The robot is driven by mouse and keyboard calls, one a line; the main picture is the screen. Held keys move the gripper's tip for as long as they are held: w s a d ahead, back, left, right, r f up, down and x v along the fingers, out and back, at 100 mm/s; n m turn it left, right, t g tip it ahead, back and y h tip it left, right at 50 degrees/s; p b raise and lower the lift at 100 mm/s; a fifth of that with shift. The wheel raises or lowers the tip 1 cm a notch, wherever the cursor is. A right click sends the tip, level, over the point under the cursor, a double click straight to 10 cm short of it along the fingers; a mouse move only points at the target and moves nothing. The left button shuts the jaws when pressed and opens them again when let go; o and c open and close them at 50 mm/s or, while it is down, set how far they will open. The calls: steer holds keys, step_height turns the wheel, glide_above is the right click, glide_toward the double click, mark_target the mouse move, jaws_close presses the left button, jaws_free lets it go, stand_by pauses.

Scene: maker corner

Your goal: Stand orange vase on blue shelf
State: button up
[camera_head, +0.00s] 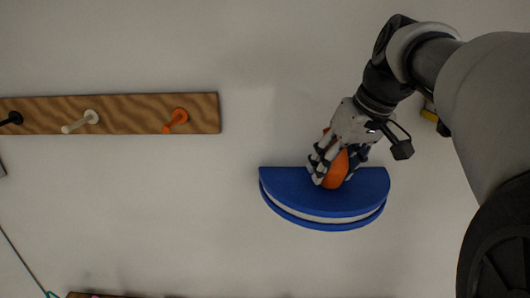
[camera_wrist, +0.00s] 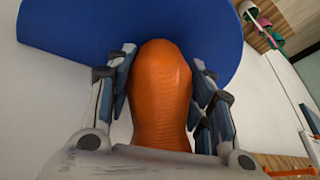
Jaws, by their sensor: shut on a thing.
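The orange vase (camera_head: 337,170) is between the fingers of my gripper (camera_head: 333,167), over the blue shelf (camera_head: 295,187). My gripper is shut on the vase. In the wrist view the vase (camera_wrist: 162,85) fills the middle, with a finger of my gripper (camera_wrist: 161,95) on each side of it. The blue shelf (camera_wrist: 85,25) lies beyond the vase there. The shelf is half-round, with a pale band between its blue edges. In the head view the vase's lower end appears at the shelf's top; I cannot tell whether it touches. The fingers hide part of the vase.
A wooden peg rail (camera_head: 140,112) with black, cream and orange pegs is on the wall at left. The shelf's top looks bare on both sides of the vase. A small yellow thing (camera_head: 429,115) shows behind my arm. Wall between rail and shelf is clear.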

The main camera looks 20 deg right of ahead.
steer(key=shift+f, duration=0.2)
steer(key=o, duration=1.1)
steer(key=shift+c, duration=0.2)
steer(key=shift+r, duration=0.1)
steer(key=shift+r, duration=0.25)
steer(key=p+v, duration=0.2)
steer(key=v, duration=0.9)
steer(key=shift+r, duration=0.35)
steer(key=shift+s+d, duration=0.1)
steer(key=shift+d, duration=0.05)
